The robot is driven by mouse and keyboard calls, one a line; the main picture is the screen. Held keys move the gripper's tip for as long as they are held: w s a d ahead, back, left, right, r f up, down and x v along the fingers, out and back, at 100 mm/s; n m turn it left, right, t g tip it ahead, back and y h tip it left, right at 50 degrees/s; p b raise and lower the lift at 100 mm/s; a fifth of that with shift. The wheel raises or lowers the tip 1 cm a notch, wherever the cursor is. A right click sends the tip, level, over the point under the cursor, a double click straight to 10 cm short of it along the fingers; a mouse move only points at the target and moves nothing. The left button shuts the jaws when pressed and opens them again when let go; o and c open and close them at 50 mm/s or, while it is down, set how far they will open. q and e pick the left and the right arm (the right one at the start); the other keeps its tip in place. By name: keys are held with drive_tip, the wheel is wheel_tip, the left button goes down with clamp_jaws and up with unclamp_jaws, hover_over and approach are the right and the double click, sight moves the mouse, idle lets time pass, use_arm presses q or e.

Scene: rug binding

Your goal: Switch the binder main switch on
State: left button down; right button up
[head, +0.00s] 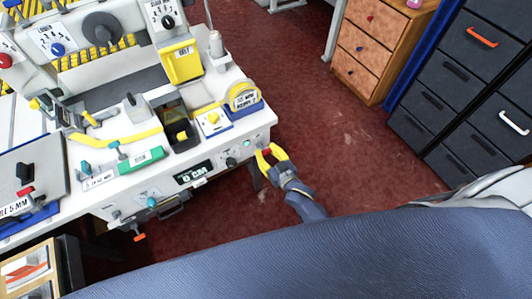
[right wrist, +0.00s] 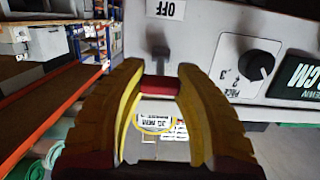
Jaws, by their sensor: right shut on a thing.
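The main switch shows best in the right wrist view as a lever with a grey stem (right wrist: 160,58) and a red grip (right wrist: 160,86). A white OFF label (right wrist: 166,9) is on the panel above the lever. My right gripper (right wrist: 160,76) has its yellow fingers shut on the red grip, one finger on each side. In the head view my right gripper (head: 267,155) is at the right end of the binder's front panel (head: 258,138) and hides the lever. Any ON label is not readable. My left gripper is not in view.
A black dial (right wrist: 257,65) and a CM display (right wrist: 300,82) are beside the switch; the display also shows in the head view (head: 195,173). A wooden drawer cabinet (head: 375,45) and dark drawers (head: 450,90) stand at the right. Red floor is clear between them and the binder.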

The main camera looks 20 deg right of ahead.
drive_tip(key=shift+w+r+g, duration=0.3)
drive_tip(key=shift+r+g, duration=0.2)
drive_tip(key=shift+g, duration=0.4)
drive_tip(key=shift+r, duration=0.15)
drive_tip(key=o, duration=1.3)
drive_tip(key=shift+s, duration=0.55)
drive_tip(key=v, duration=1.1)
drive_tip(key=shift+r, duration=0.3)
drive_tip(key=shift+w+a, duration=0.1)
drive_tip(key=shift+w, duration=0.05)
